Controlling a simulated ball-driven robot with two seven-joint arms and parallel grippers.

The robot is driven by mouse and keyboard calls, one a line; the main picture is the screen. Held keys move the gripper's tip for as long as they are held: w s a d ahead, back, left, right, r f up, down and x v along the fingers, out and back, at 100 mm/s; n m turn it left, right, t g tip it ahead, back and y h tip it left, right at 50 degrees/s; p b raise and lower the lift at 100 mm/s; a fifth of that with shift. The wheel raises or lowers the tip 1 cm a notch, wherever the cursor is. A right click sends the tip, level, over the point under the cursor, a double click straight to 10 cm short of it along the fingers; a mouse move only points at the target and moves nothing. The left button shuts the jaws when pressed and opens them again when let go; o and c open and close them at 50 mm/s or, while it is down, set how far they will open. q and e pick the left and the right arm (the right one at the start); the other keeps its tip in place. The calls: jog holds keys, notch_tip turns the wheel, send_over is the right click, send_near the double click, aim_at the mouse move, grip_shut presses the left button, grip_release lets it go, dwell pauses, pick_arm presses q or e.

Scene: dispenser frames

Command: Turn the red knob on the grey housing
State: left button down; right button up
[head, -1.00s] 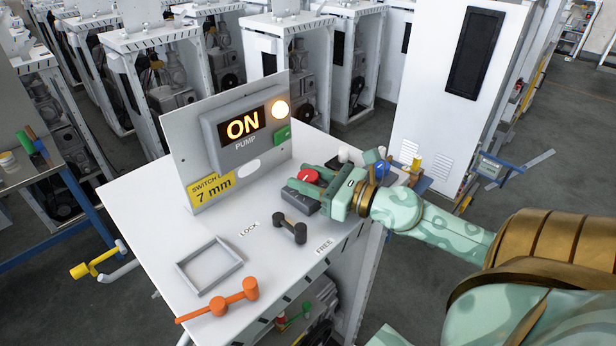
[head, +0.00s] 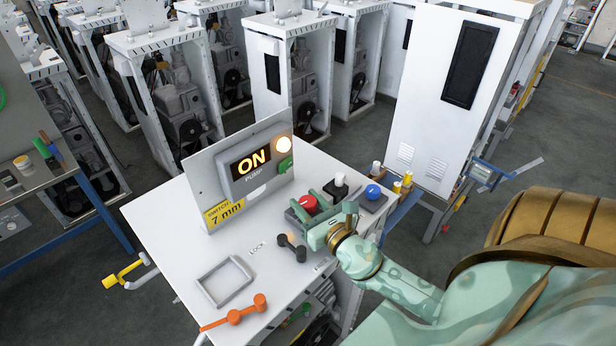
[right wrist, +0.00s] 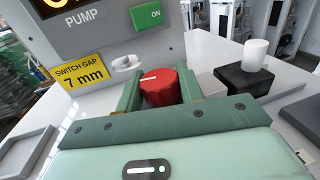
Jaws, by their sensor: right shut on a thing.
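The red knob (head: 308,203) sits on a low grey housing (head: 292,217) on the white bench top. In the right wrist view the knob (right wrist: 158,88) shows a white mark on its top, pointing left. My right gripper (head: 315,211) comes in from the lower right, with one finger on each side of the knob. In the right wrist view the gripper (right wrist: 160,92) is shut on it. The fingers and palm hide much of the housing. My left gripper is not in view.
Behind stands a panel with a lit "ON" display (head: 251,162), lit lamp (head: 284,144) and green button (head: 285,164). A white knob (head: 339,179) and blue knob (head: 373,191) are close by. A black handle (head: 291,246), grey frame (head: 226,282) and orange lever (head: 236,314) lie in front.

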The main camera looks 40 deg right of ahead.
jog(key=shift+r, duration=0.1)
jog(key=o, duration=1)
jog(key=shift+s, duration=0.1)
jog(key=shift+s, duration=0.3)
jog(key=s+a+b, duration=0.1)
jog(key=s+b, duration=0.7)
jog(key=s, duration=0.7)
jog(key=shift+s+a, duration=0.25)
jog(key=shift+a, duration=0.1)
